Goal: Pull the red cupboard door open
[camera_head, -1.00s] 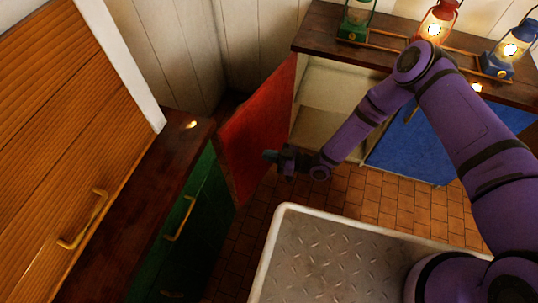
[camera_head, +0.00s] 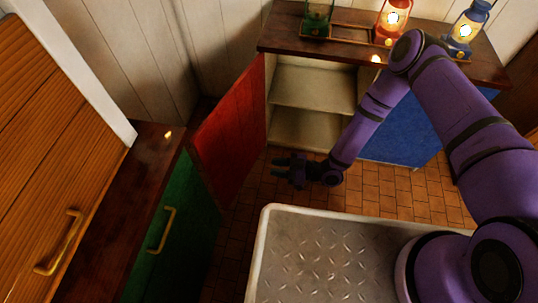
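The red cupboard door (camera_head: 230,130) stands wide open on the left side of the cupboard, swung out towards the green cabinet. The pale cupboard interior (camera_head: 308,90) with a shelf shows behind it. My gripper (camera_head: 276,166) is to the right of the door's lower part, apart from it in the picture, pointing left. Its fingers look spread with nothing between them. The door's handle is not visible.
A blue door (camera_head: 408,130) beside the open cupboard is closed. Lanterns (camera_head: 392,18) stand on the wooden top. A green cabinet (camera_head: 175,225) with a brass handle is close to the red door on the left. Tiled floor (camera_head: 385,190) is clear below the cupboard.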

